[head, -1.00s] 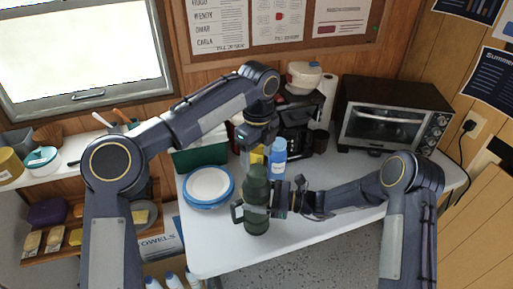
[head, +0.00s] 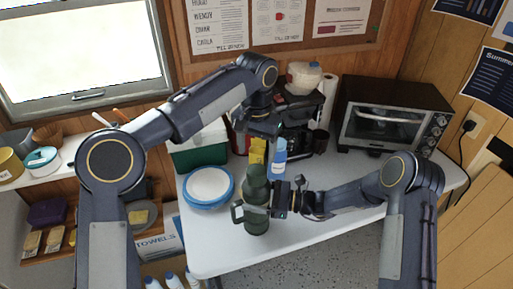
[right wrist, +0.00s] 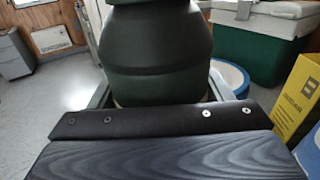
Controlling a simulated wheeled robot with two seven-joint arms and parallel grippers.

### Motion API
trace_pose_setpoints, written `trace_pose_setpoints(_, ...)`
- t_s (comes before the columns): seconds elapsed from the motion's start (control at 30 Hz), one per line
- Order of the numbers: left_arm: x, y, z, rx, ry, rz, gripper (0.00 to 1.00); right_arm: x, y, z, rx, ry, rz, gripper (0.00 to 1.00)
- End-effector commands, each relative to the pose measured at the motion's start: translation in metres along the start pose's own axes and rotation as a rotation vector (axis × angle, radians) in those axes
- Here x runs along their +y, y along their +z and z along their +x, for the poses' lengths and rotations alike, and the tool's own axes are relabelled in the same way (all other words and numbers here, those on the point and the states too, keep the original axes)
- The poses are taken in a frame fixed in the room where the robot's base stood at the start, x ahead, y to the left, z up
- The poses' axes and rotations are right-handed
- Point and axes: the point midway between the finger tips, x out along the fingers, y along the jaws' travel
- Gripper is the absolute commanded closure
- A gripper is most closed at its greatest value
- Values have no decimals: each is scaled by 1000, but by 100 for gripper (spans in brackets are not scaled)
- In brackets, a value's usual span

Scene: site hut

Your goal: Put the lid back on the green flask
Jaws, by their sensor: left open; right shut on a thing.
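The dark green flask (head: 257,212) stands upright over the front of the white table, its handle to the left. My right gripper (head: 272,202) is shut on its body from the right. In the right wrist view the flask (right wrist: 155,55) fills the middle, its top cut off by the picture edge. A rounded green top piece (head: 255,170) sits on the flask and looks like the lid; I see no separate lid. How firmly it is seated I cannot tell. My left gripper (head: 263,136) is open above and slightly behind the flask, apart from it; its fingertips are hard to make out.
Blue-rimmed plates (head: 209,187) lie left of the flask. A blue bottle (head: 279,158) and a yellow box (head: 258,151) stand behind it. A green cooler (head: 200,153), a coffee maker (head: 298,115) and a toaster oven (head: 390,115) line the back. The front right tabletop is clear.

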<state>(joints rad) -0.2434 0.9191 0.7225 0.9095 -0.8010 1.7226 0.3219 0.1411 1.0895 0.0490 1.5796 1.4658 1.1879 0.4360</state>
Motion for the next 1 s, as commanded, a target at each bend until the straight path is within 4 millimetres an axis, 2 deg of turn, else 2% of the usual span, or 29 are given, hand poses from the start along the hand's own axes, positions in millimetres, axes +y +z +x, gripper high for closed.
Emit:
trace_pose_setpoints(0.33,-1,0,6,-2,-1,3,34,0,0,0,-1,0,0,91)
trace_pose_setpoints(0.73,-1,0,64,-3,0,4,34,0,0,0,-1,0,0,91)
trace_pose_setpoints(1.0,0,0,80,1,0,3,34,0,0,0,-1,0,0,91)
